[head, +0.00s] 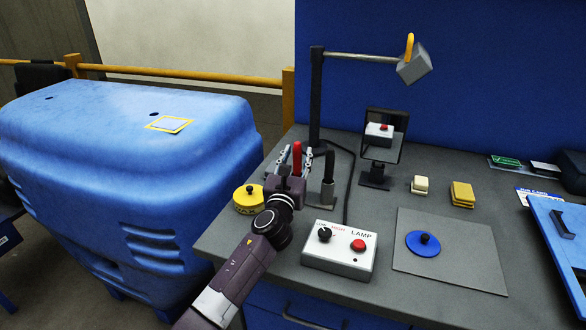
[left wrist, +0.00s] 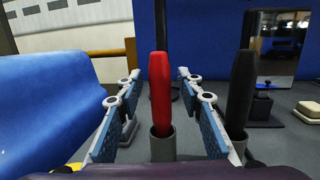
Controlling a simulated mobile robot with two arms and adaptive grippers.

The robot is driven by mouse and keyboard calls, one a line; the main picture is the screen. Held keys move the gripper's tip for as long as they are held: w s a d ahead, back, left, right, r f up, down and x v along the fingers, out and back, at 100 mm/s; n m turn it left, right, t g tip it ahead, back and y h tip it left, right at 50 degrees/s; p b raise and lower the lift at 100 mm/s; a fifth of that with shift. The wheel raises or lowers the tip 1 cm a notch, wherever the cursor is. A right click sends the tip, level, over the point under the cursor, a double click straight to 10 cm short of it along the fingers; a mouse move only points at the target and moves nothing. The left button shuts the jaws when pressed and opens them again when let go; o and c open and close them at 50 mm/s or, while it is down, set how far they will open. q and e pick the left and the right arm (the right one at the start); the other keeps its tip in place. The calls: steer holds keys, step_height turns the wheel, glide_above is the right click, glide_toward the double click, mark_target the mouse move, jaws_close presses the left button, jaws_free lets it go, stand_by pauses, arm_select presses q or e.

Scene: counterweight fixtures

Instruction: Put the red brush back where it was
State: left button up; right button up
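The red brush (head: 297,160) stands upright, and in the left wrist view its red handle (left wrist: 160,90) rises out of a grey cup-shaped holder (left wrist: 163,148). Its lower end is hidden in the holder. My left gripper (head: 297,155) is open, with one finger on each side of the red handle. In the left wrist view gaps show between the handle and both fingers. A black handle (head: 329,165) stands in a second grey holder (head: 327,194) just to the right; it also shows in the left wrist view (left wrist: 241,90). My right gripper is not in view.
A lamp post (head: 316,100) and a small mirror (head: 384,135) stand behind. A yellow disc (head: 248,205) lies left of the gripper. The lamp switch box (head: 340,258) is in front, right of my left arm. A blue knobbed disc (head: 423,250) lies on a grey mat (head: 465,265).

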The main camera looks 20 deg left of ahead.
arm_select(q)
steer(key=s+d+f, duration=0.1)
steer(key=s, duration=1)
steer(key=shift+s+f, duration=0.25)
steer(key=shift+s, duration=0.1)
steer(key=shift+d, duration=0.1)
steer(key=shift+f, duration=0.1)
